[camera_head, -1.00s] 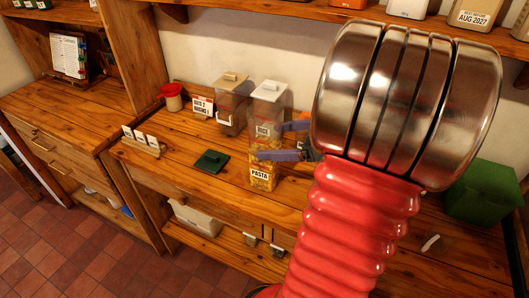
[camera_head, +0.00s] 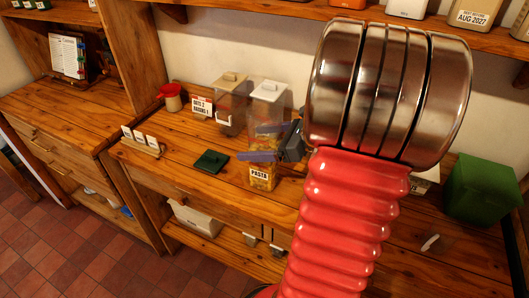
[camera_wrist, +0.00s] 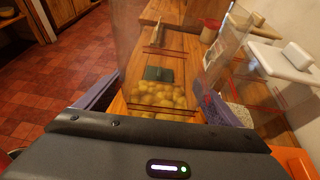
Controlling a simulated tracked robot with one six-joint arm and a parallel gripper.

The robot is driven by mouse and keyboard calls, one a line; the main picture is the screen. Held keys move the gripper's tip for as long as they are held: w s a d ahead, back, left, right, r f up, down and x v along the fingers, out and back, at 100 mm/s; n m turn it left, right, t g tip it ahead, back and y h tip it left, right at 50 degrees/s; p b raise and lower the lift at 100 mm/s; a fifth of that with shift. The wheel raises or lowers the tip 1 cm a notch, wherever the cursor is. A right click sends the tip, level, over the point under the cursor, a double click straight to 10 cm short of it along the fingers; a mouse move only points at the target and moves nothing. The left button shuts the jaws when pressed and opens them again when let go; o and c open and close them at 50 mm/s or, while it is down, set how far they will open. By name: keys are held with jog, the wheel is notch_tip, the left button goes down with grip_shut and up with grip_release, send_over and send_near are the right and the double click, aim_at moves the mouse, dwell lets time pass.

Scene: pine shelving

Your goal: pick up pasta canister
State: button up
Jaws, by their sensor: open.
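In the wrist view, the canister's pasta (camera_wrist: 160,97) shows between the fingers, one on each side. The gripper (camera_wrist: 156,84) is open there; I cannot tell whether either finger touches the wall.
A second clear canister (camera_head: 230,105) with a beige lid stands close behind left. A dark green square (camera_head: 211,161), a card holder (camera_head: 142,145) and a red-lidded jar (camera_head: 171,98) are farther left. A green box (camera_head: 482,188) is at right. A shelf runs above.

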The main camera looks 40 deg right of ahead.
jog(key=shift+w+a+f, duration=0.25)
jog(key=shift+w, duration=0.35)
jog(key=c, duration=1.7)
